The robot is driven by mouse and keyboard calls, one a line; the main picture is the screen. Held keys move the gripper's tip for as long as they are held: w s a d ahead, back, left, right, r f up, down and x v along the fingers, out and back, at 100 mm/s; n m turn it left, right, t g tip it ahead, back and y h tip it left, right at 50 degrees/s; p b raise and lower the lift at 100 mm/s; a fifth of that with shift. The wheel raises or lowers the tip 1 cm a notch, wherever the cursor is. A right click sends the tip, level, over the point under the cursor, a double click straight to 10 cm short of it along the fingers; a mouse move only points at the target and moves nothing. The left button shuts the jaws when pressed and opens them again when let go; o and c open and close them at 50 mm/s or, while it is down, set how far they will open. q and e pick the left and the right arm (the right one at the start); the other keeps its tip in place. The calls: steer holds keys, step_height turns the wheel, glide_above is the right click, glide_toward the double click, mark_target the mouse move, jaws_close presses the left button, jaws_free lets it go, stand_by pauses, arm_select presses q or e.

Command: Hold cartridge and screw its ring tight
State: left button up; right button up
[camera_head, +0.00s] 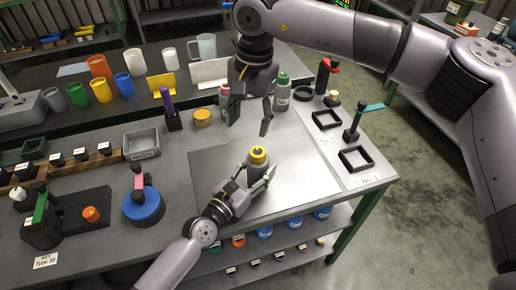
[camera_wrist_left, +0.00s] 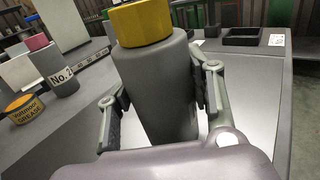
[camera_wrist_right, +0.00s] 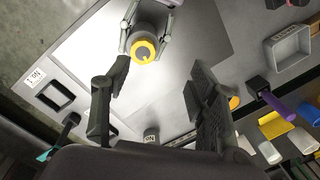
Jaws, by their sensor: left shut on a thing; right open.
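The grey cartridge (camera_head: 256,170) with a yellow ring (camera_head: 258,155) on top stands upright over the light mat on the bench. My left gripper (camera_head: 256,183) is shut around its body from the lower side. In the left wrist view the cartridge body (camera_wrist_left: 155,88) sits between both fingers, and the yellow ring (camera_wrist_left: 140,22) is above them. My right gripper (camera_head: 249,115) is open and empty, pointing down above and behind the cartridge. In the right wrist view the yellow ring (camera_wrist_right: 144,50) lies beyond the open fingers (camera_wrist_right: 160,85), apart from them.
A green-capped bottle (camera_head: 282,93) and a pink-capped bottle (camera_head: 224,95) stand near my right gripper. A yellow tin (camera_head: 203,117), a waste tray (camera_head: 142,143) and a blue round base (camera_head: 143,206) are to the left. Black square frames (camera_head: 355,159) lie right. The mat around the cartridge is clear.

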mark_target(258, 152)
steer(key=shift+h, duration=0.5)
steer(key=f, duration=0.3)
steer(key=d+f, duration=0.1)
steer(key=f, duration=0.3)
steer(key=d+f, duration=0.1)
steer(key=f, duration=0.2)
steer(key=shift+w+f, duration=0.15)
steer(key=shift+f, duration=0.05)
steer(key=shift+c, duration=0.5)
steer(key=c, duration=1.1)
